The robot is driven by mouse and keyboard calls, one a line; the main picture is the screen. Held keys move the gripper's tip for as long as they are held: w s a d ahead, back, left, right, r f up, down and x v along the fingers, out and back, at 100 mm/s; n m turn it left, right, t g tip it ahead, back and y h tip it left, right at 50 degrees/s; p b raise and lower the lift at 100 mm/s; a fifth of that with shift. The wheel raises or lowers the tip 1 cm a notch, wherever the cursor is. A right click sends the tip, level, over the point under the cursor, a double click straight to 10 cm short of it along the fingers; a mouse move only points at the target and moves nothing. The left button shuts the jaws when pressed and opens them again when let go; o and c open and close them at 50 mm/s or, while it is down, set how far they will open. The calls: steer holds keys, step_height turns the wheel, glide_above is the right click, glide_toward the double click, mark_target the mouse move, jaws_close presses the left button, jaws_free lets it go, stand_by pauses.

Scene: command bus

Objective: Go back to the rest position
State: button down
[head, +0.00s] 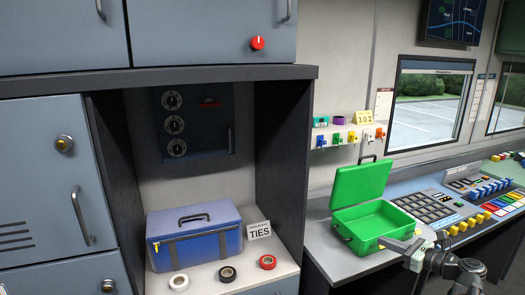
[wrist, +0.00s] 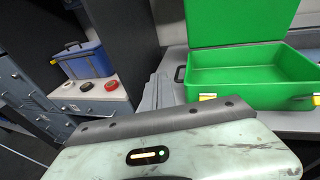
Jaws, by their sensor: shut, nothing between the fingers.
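My gripper (head: 386,242) is at the lower right of the head view, beside the front right corner of the open green case (head: 362,187). Its fingers are shut with nothing between them. In the wrist view the grey fingers (wrist: 158,90) point up the picture, just left of the green case (wrist: 250,70). The case's lid stands up and the part of its inside that shows is empty. I cannot tell whether the gripper touches the case.
A console desk with buttons (head: 440,207) runs to the right. A blue tool bag (head: 194,240), a TIES card (head: 259,230) and white, black and red tape rolls (head: 268,262) are in the cabinet alcove. Coloured keys hang from a wall rack (head: 345,138). Dark cabinet panels flank the alcove.

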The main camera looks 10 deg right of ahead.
steer(key=w+a+f+n+g+y, duration=0.1)
steer(key=w+a+f+n+g, duration=0.1)
steer(key=a, duration=0.7)
steer(key=w+a+f+n+g+y, duration=0.1)
steer(key=a+f+n+g, duration=0.2)
steer(key=a, duration=0.5)
steer(key=w+a+f+n+g, duration=0.2)
steer(key=a, duration=0.7)
steer(key=s+a+f+n+g+h, duration=0.2)
steer(key=s+a+f+n+g, duration=0.1)
steer(key=a+f+n, duration=0.3)
steer(key=s+a+f+n+g+h, duration=0.25)
steer(key=s+a+n, duration=0.2)
steer(key=a, duration=0.45)
steer(key=s+d+f+n+h, duration=0.1)
steer(key=d+f+n+h, duration=0.1)
steer(key=d+n, duration=0.2)
steer(key=s+d+f+n+g+h, duration=0.1)
steer(key=s+d+f+n+h, duration=0.1)
steer(key=d+n, duration=0.3)
steer(key=n+h, duration=0.1)
steer(key=n, duration=0.2)
steer(key=shift+f, duration=0.2)
